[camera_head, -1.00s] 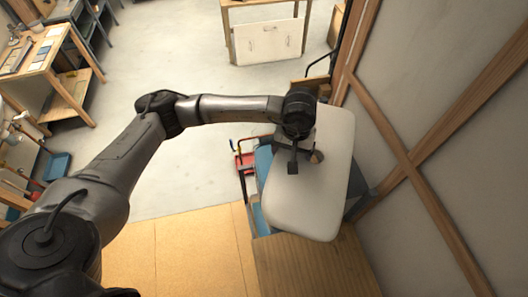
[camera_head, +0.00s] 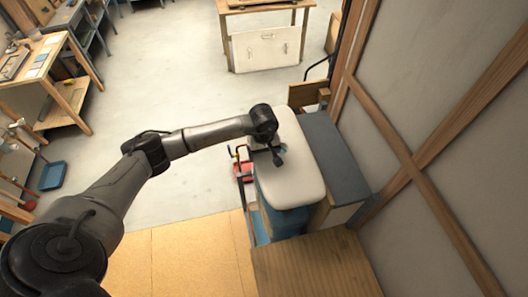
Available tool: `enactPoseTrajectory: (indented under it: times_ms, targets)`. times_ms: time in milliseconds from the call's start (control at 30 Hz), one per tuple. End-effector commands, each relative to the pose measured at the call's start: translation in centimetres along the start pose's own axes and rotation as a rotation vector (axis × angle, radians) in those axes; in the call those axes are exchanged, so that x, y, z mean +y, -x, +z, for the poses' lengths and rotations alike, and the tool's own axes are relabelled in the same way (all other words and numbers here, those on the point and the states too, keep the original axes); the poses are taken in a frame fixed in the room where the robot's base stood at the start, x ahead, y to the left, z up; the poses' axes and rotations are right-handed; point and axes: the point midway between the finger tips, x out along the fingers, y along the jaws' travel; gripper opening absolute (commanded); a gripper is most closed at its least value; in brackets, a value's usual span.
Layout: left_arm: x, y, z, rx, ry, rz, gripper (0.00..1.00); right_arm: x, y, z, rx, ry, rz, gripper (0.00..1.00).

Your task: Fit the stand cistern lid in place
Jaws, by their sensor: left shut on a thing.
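The cistern lid (camera_head: 297,182) is a white slab with rounded corners, right of the middle of the head view. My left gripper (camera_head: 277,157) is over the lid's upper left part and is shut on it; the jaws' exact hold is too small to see. The lid is above a blue-sided body (camera_head: 288,224), and I cannot tell whether it touches it. I cannot make out the cistern's opening, as the lid covers what is below it. My right gripper is out of view.
A box with a dark grey top (camera_head: 336,155) stands close to the lid's right side, by the framed wall (camera_head: 460,120). A wooden top (camera_head: 315,268) lies in front. A red item (camera_head: 243,172) is on the left. The grey floor (camera_head: 180,80) beyond is open.

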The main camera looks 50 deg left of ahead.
Motion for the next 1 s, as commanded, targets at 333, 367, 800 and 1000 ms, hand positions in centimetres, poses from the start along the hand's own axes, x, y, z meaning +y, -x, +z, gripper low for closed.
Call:
enactPoseTrajectory:
  times_ms: [333,367,800,1000]
  targets:
    - [0.1,-1.8,0.0,0.0,0.0,0.005,0.28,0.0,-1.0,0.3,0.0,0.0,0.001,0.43]
    - [0.1,-2.0,0.0,0.0,0.0,0.005,0.28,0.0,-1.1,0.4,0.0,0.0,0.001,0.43]
    - [0.1,-5.3,0.0,0.0,0.0,0.004,0.28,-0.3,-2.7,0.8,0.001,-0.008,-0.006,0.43]
    - [0.1,-6.8,0.0,0.001,-0.001,0.004,0.28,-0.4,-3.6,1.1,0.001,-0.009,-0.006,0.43]
